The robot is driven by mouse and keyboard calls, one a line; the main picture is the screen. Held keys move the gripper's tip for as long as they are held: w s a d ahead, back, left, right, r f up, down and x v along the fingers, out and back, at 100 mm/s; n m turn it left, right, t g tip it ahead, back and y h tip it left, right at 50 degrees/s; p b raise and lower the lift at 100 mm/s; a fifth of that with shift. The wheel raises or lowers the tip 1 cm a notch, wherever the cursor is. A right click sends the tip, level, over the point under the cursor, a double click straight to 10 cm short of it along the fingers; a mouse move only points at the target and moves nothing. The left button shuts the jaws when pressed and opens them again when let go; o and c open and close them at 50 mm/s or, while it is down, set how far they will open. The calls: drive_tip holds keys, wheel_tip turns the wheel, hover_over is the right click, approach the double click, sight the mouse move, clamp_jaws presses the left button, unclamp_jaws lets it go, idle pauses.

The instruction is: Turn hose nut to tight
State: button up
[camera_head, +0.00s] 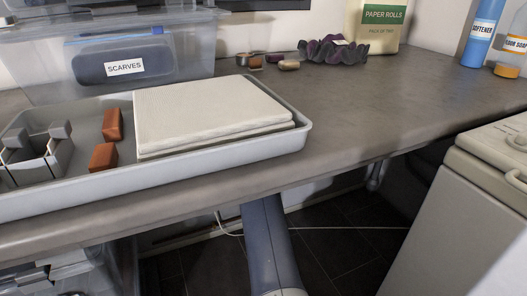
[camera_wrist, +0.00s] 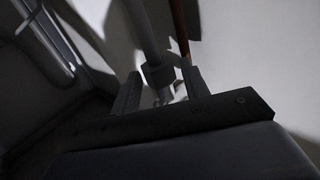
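In the wrist view, a grey vertical hose or pipe (camera_wrist: 140,28) ends in a wider dark grey collar, which looks like the hose nut (camera_wrist: 158,75). My gripper (camera_wrist: 162,80) has its two dark ribbed fingers apart, one on each side of the nut. A small gap seems to show on the right; contact on the left cannot be told. The nut's marking and how tight it is cannot be seen. In the head view my grey arm reaches down below the counter edge, and the nut and gripper are out of sight.
A counter (camera_head: 370,110) bears a grey tray (camera_head: 230,160) with a white slab (camera_head: 200,112), and a clear bin (camera_head: 190,50). A white machine (camera_head: 460,220) stands at right. In the wrist view, a thin brown pipe (camera_wrist: 181,30) runs close beside the hose, before a pale wall (camera_wrist: 250,60).

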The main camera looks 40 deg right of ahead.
drive_tip(key=shift+o, duration=0.7)
drive_tip(key=shift+f, duration=0.1)
drive_tip(key=shift+a, duration=0.15)
drive_tip(key=p+v, duration=0.1)
drive_tip(key=v, duration=0.9)
drive_tip(key=shift+s+a, duration=0.2)
drive_tip(key=shift+s, duration=0.05)
drive_tip(key=b+x, duration=0.1)
drive_tip(key=x, duration=1)
drive_tip(key=shift+a, duration=0.1)
